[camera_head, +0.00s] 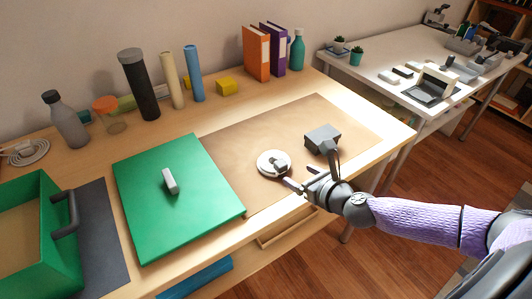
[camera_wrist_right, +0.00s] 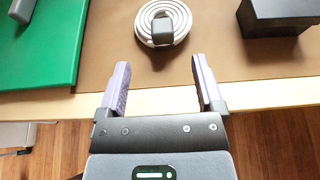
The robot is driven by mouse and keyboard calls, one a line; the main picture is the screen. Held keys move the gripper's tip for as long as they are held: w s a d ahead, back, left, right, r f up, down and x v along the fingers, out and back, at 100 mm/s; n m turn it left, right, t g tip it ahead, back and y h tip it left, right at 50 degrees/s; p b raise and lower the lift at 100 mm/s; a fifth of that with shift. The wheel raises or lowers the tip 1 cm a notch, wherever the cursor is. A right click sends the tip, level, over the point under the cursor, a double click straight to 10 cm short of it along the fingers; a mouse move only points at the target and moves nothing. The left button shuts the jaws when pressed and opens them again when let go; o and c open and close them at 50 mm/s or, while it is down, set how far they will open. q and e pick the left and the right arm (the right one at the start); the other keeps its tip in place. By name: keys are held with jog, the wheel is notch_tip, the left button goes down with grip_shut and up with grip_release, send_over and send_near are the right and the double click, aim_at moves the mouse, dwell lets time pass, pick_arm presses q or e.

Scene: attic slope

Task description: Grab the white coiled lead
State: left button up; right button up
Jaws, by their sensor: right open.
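A white coiled lead (camera_head: 265,165) with a dark grey plug block lies on the brown mat (camera_head: 225,135) near the table's front edge. In the right wrist view the coiled lead (camera_wrist_right: 144,27) is at the top, ahead of the fingers. My right gripper (camera_head: 297,178) is open and empty. In the right wrist view its two purple fingers (camera_wrist_right: 160,64) are spread wide, over the table's front edge and short of the lead. A second white coiled lead (camera_head: 38,146) lies at the table's far left by the wall. My left gripper is not in view.
A dark grey box (camera_head: 322,137) stands just right of the lead; it also shows in the wrist view (camera_wrist_right: 280,17). A green board (camera_head: 190,215) with a grey handle lies to the left, and a green bin (camera_head: 62,262) beyond it. Bottles, rolls and binders line the wall.

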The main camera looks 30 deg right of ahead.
aim_at(281, 163)
jog(key=b+x, duration=0.1)
jog(key=x, duration=0.2)
jog(key=shift+w+f, duration=0.2)
jog(key=shift+w, duration=0.05)
jog(key=b+x, duration=0.1)
jog(key=x, duration=0.3)
jog(key=shift+w+d+f, duration=0.1)
jog(key=shift+w, duration=0.15)
jog(key=shift+w+b, duration=0.3)
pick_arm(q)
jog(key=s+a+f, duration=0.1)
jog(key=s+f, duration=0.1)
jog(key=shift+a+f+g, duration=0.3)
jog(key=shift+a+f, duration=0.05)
pick_arm(e)
jog(key=shift+c, duration=0.8)
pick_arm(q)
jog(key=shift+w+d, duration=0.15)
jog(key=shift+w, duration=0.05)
pick_arm(e)
grip_shut()
